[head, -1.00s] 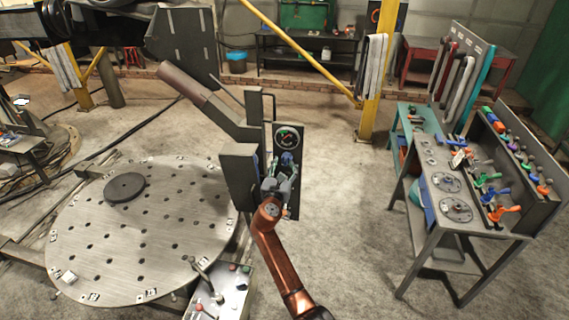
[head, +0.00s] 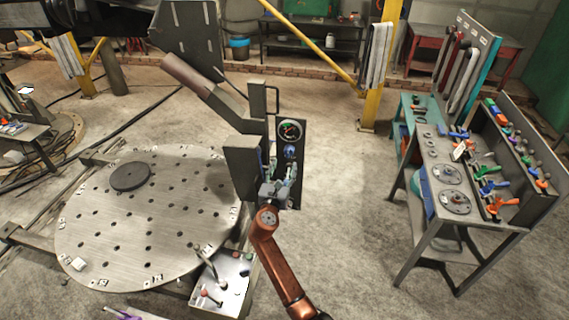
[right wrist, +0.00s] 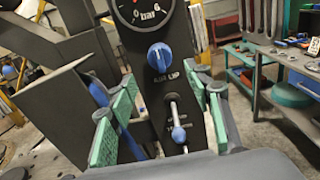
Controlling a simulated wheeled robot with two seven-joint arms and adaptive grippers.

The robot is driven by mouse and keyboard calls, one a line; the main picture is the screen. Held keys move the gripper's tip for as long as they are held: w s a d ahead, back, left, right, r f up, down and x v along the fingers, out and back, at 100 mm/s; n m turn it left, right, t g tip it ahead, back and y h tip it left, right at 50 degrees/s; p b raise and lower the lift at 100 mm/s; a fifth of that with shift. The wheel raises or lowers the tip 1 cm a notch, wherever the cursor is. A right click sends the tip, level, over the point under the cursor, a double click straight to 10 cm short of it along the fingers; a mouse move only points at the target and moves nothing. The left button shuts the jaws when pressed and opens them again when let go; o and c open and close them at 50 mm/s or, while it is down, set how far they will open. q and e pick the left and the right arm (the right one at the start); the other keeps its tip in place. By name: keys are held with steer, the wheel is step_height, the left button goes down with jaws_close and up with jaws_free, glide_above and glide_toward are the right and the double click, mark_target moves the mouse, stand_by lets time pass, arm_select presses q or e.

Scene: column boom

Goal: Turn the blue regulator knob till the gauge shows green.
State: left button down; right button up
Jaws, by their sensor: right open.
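The blue regulator knob (head: 290,151) sits on a dark upright panel (head: 290,196), just below a round gauge (head: 290,131). In the right wrist view the knob (right wrist: 160,57) shows clearly, with white lettering beneath it; the gauge (right wrist: 148,12) is cut off by the top edge. I cannot read the needle surely; the dial in the head view has some green. My right gripper (head: 281,172) is open and empty, below and in front of the knob. In the right wrist view its green-padded fingers (right wrist: 165,82) stand apart, with the knob beyond and above them. My left gripper is not in view.
A lever with a blue ball end (right wrist: 179,134) stands below the knob, between the fingers in the wrist view. A grey box (head: 242,165) is left of the panel. A round perforated table (head: 150,225) lies left; a workbench (head: 432,190) stands right, with open floor between.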

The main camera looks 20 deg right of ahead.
steer(key=shift+v, duration=0.85)
step_height(320, 180, up, 10)
steer(key=p, duration=0.1)
stand_by(0.5)
